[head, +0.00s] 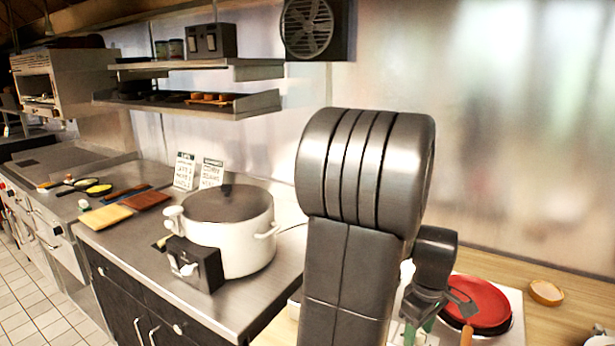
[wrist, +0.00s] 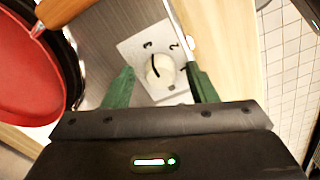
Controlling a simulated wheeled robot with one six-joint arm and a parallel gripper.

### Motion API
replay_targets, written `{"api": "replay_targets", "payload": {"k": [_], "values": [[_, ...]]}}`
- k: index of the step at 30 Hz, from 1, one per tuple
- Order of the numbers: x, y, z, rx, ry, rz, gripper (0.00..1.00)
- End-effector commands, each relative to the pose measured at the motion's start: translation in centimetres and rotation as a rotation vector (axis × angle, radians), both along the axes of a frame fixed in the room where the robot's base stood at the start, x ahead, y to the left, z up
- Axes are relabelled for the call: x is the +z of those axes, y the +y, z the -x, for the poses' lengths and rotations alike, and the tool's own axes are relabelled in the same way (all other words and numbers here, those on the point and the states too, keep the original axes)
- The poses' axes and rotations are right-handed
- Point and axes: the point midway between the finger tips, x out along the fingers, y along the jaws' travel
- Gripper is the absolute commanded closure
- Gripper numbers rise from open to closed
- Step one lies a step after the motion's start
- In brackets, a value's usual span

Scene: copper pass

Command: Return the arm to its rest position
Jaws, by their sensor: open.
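My arm rises large through the middle of the head view, with its wrist bent down at the right. My gripper (wrist: 160,78) shows two green fingers, spread apart with nothing held between them. In the wrist view a round pale knob (wrist: 159,71) on a white panel (wrist: 130,48) lies beyond the gap between the fingers; whether they touch it I cannot tell. In the head view the gripper is mostly hidden low behind my arm, left of the red pan (head: 482,303).
The red pan, with a wooden handle, fills the left of the wrist view (wrist: 28,70). A white pot (head: 238,240) stands on the steel counter (head: 262,303) left of my arm. A small wooden bowl (head: 546,292) sits at the right. Shelves (head: 210,108) hang at the back.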

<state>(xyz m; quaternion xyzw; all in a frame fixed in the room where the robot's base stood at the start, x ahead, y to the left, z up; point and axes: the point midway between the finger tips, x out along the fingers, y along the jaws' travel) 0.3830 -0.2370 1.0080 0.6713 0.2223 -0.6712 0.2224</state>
Motion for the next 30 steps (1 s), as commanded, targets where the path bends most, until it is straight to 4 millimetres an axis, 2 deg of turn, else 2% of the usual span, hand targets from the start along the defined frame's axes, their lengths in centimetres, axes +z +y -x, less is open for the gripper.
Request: {"api": "replay_targets", "payload": {"k": [5,8,26,27,30], "values": [[0.7,0.0,0.0,0.002,-0.002,0.001,0.48],[2.0,0.0,-0.1,0.004,-0.004,0.002,0.48],[13.8,-0.1,-0.1,0.004,-0.005,0.004,0.48],[13.7,0.0,0.0,0.004,0.001,-0.001,0.48],[11.2,0.0,0.1,0.004,0.005,-0.002,0.48]]}}
